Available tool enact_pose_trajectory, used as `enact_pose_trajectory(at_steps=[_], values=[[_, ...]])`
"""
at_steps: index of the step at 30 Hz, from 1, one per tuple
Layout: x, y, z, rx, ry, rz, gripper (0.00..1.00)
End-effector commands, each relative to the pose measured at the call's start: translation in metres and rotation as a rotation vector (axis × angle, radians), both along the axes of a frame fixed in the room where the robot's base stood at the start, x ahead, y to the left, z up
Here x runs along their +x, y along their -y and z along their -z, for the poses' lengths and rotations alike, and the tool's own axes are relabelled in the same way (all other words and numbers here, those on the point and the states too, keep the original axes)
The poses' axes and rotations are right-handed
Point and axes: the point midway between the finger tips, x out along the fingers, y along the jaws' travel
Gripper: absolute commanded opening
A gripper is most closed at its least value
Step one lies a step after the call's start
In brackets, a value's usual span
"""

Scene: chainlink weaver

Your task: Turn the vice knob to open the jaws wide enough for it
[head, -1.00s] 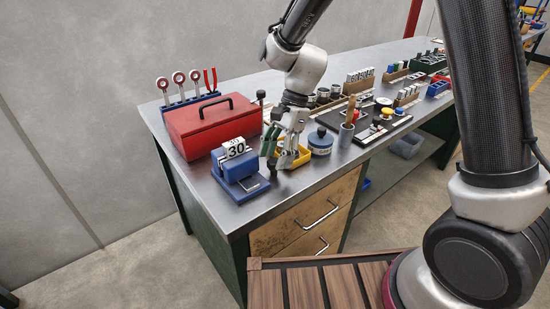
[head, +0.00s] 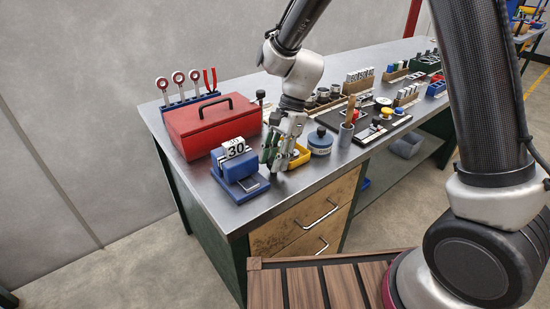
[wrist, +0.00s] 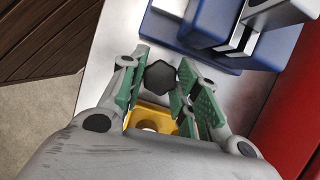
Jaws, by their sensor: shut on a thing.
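The vice also shows at the upper right of the wrist view (wrist: 208,22). In the head view my gripper (head: 270,160) is just right of the vice and hides the knob. How wide the vice jaws stand apart is hard to tell.
A red toolbox (head: 214,124) stands right behind the vice. The bench's front edge is near.

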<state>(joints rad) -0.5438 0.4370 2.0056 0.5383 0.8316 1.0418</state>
Motion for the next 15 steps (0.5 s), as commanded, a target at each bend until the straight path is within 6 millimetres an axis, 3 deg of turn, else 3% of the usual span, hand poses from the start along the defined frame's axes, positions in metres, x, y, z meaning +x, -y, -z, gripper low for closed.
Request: enact_pose_trajectory(at_steps=[15], values=[[0.0017,-0.0023,-0.0001,0.001,0.0,-0.381,0.08]])
